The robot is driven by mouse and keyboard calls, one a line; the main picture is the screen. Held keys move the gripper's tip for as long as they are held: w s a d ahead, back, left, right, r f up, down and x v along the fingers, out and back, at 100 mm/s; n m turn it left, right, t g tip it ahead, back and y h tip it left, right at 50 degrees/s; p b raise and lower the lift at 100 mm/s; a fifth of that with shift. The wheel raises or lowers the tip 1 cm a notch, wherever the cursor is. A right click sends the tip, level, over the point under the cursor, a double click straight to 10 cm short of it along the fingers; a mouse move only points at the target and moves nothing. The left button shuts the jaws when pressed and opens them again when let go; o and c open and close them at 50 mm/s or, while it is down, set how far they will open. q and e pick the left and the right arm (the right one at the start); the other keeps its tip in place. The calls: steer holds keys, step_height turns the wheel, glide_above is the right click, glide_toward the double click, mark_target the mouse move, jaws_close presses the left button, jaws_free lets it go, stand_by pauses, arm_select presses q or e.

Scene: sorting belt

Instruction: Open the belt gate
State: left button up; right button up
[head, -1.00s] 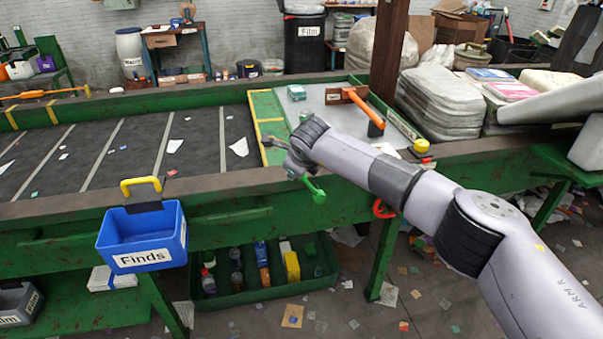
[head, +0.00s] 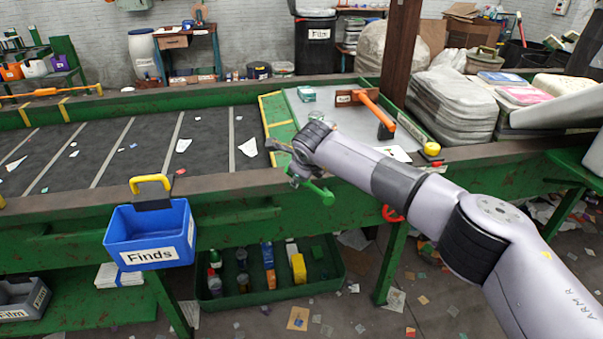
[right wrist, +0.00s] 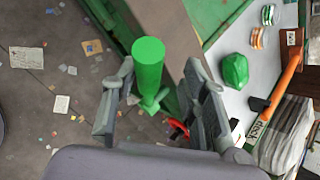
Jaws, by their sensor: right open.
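The belt gate seems to be the green panel with yellow edges (head: 271,106) across the right end of the dark belt. A green lever handle (head: 320,194) sticks out at the front rail below it. My right gripper (head: 284,158) is at the front rail beside this handle. In the right wrist view my right gripper (right wrist: 158,70) is open, with the green handle (right wrist: 148,66) between its fingers. I cannot tell whether either finger touches it. The handle's far end is partly hidden by the gripper. My left gripper is in no view.
A blue Finds bin (head: 150,241) hangs on the front rail to the left. A green tray (head: 275,297) with bottles sits underneath. A brown post (head: 402,50) rises behind.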

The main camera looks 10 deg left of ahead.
steer(key=shift+r, duration=0.25)
steer(key=shift+s+d+r, duration=0.15)
steer(key=shift+d+r, duration=0.05)
steer(key=shift+r, duration=0.2)
steer(key=v, duration=1.1)
steer(key=shift+s+f, duration=0.2)
steer(key=shift+a, duration=0.1)
steer(key=shift+c, duration=0.2)
